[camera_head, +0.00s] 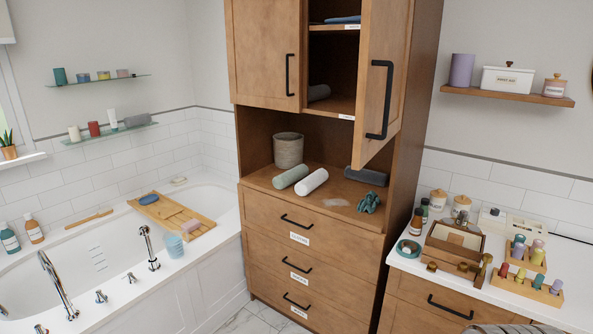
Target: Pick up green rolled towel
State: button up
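A pale green rolled towel (290,177) lies on the open shelf of the wooden cabinet (320,215), left of the middle. A white rolled towel (312,181) lies close beside it on the right, roughly parallel. I cannot tell whether the two touch. My gripper is not in view.
A woven basket (289,150) stands behind the rolls. A dark grey roll (366,176) and a teal bunched item (369,202) lie to the right. The right upper cabinet door (384,80) stands open above the shelf. The bathtub (90,255) is left, a cluttered counter (405,262) right.

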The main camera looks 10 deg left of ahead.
aim_at(283, 180)
jog(key=u, duration=0.5)
jog(key=i, duration=1.35)
jog(key=u, duration=0.95)
jog(key=i, duration=0.75)
jog(key=u, duration=0.5)
jog(key=i, duration=0.85)
jog(key=u, duration=0.25)
